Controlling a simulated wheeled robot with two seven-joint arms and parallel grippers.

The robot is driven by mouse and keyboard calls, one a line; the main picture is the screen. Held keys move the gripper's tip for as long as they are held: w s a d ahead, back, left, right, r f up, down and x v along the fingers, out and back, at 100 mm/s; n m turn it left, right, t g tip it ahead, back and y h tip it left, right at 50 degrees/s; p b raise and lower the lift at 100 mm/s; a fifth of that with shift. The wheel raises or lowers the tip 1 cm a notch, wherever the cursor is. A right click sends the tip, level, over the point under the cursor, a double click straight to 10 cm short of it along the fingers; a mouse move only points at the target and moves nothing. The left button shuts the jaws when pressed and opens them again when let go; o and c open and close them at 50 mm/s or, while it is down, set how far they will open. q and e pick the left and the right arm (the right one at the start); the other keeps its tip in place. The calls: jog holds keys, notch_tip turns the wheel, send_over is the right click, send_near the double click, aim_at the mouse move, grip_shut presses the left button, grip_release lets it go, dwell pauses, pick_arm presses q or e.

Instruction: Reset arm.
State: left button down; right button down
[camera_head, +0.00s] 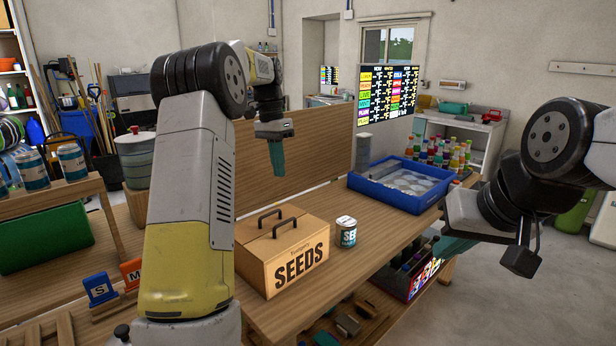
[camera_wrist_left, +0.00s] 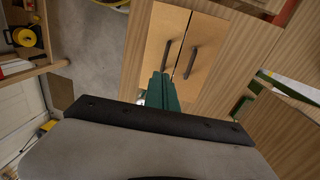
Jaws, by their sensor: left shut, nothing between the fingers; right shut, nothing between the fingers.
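My left gripper (camera_head: 277,160) hangs with its teal fingers pointing down, shut and empty, above the workbench (camera_head: 370,245) behind the SEEDS box. In the left wrist view its fingers (camera_wrist_left: 162,90) are together, with the box's lid and dark handles beyond them. My right gripper (camera_head: 452,248) is at the right, low by the bench's front right edge, partly hidden by its own wrist; its teal fingers are shut with nothing seen in them.
The SEEDS box (camera_head: 285,262) stands closed on the bench with a can (camera_head: 346,232) beside it. A blue bin (camera_head: 382,190) with pale clear pieces sits at the bench's far right, near several colored bottles (camera_head: 440,155). A crate (camera_head: 405,270) is below the bench edge. Bare bench lies between can and bin.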

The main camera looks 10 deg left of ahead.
pick_arm(q)
jog(key=s+d+r+n+t, duration=0.2)
jog(key=s+r, duration=0.2)
jog(key=s, duration=0.4)
jog(key=s+d+r+n+t, duration=0.1)
jog(key=s+d+r+t, duration=0.15)
jog(key=s, duration=0.55)
jog(key=s+d+f+n+t, duration=0.1)
jog(key=s+f, duration=0.1)
jog(key=s, duration=0.5)
jog(key=s+d+f+n+t, duration=0.1)
jog(key=s+f+n, duration=0.1)
jog(key=s, duration=0.6)
jog(key=shift+s+d+f+t+h, duration=0.15)
jog(key=shift+s+f+t+h, duration=0.15)
jog(key=shift+f, duration=0.55)
